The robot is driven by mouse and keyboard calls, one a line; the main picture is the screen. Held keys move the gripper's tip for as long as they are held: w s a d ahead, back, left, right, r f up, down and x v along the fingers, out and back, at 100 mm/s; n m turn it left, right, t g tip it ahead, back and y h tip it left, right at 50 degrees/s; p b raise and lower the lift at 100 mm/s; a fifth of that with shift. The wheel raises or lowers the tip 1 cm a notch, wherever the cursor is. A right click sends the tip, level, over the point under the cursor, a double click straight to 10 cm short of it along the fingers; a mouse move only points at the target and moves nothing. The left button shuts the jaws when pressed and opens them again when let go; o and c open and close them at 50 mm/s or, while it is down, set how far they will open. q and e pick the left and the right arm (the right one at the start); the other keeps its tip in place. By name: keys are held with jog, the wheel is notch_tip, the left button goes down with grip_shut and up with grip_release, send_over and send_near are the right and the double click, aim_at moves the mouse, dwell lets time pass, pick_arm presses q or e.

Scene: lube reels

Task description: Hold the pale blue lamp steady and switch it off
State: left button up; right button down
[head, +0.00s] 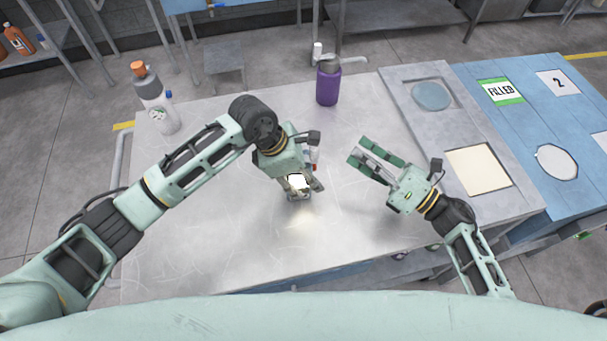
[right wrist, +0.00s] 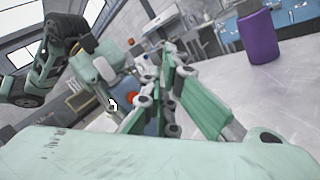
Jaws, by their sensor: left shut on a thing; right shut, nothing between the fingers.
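The lamp (head: 297,181) is on the metal table under my left gripper, its lit part glowing white. It casts a warm patch of light on the table. My left gripper (head: 304,188) is shut on the lamp and hides most of it from above. In the right wrist view, a blue body (right wrist: 122,88) with a red spot shows beyond the fingers, partly covered; I cannot tell for sure that it is the lamp. My right gripper (head: 366,157) is shut and empty, to the right of the lamp and apart from it; its green fingers (right wrist: 188,92) fill the wrist view's middle.
A purple bottle (head: 328,82) stands at the table's back edge. A grey bottle with an orange cap (head: 155,100) stands at the back left. A blue bench (head: 520,125) with a "FILLED" label lies to the right. The metal table's (head: 215,240) front left is clear.

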jog(key=a, duration=0.6)
jog(key=shift+s, duration=0.4)
jog(key=shift+a, duration=0.25)
dwell(0.8)
jog(key=shift+a, duration=0.3)
jog(key=shift+s+a, duration=0.1)
jog(key=shift+a, duration=0.1)
dwell(0.5)
jog(key=shift+d, duration=0.7)
jog(key=d, duration=0.6)
jog(key=shift+w, duration=0.45)
